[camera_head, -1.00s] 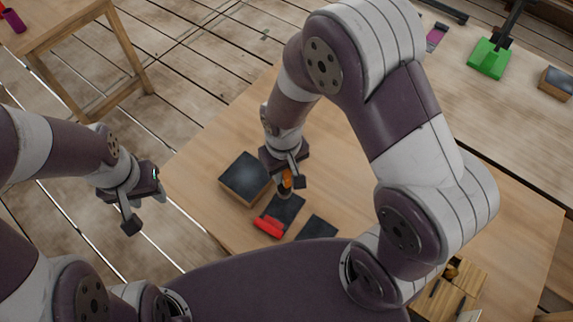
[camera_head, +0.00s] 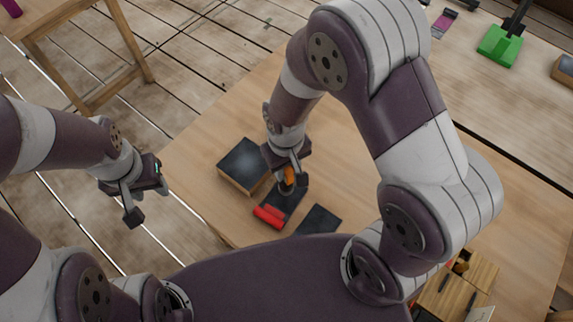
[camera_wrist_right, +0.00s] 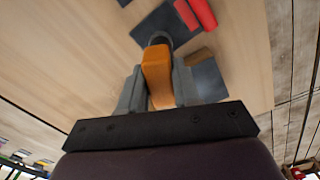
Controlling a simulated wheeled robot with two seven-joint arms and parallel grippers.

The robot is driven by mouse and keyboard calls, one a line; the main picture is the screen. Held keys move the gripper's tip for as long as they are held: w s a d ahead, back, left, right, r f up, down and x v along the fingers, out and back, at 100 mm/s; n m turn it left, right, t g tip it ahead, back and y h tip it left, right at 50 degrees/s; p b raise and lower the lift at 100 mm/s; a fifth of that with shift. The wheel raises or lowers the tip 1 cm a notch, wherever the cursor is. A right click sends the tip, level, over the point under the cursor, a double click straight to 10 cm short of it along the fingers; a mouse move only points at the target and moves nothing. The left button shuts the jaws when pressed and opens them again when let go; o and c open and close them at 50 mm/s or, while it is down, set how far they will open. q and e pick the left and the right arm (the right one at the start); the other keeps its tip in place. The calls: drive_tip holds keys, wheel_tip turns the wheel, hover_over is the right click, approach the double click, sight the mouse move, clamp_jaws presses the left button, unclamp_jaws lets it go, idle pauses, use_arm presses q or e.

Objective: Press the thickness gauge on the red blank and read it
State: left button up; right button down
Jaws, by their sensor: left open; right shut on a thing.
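The red blank (camera_head: 269,216) lies at the near end of a dark strip (camera_head: 293,201) on the wooden table. It also shows at the top of the right wrist view (camera_wrist_right: 203,12). My right gripper (camera_head: 288,179) is shut on the orange thickness gauge (camera_wrist_right: 157,75), pointing down. The gauge's dark round foot (camera_wrist_right: 160,39) is over the dark strip, beside the red blank and apart from it in the picture. I cannot tell whether the foot touches the strip. No reading is visible. My left gripper (camera_head: 146,200) is open and empty, left of the table.
A dark-topped wooden block (camera_head: 243,165) stands left of my right gripper. A dark flat pad (camera_head: 318,220) lies to the right of the red blank. A wooden tray (camera_head: 453,295) sits at the lower right, and a green-based stand (camera_head: 500,46) at the upper right. The table's left part is clear.

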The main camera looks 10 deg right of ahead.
drive_tip(key=shift+s+f, duration=0.1)
drive_tip(key=shift+f, duration=0.05)
drive_tip(key=shift+f+b, duration=1)
drive_tip(key=shift+f, duration=0.3)
idle(1.1)
wheel_tip(320, 180, up, 5)
drive_tip(key=p, duration=0.5)
drive_tip(key=shift+r, duration=0.1)
drive_tip(key=shift+f, duration=0.2)
idle(0.9)
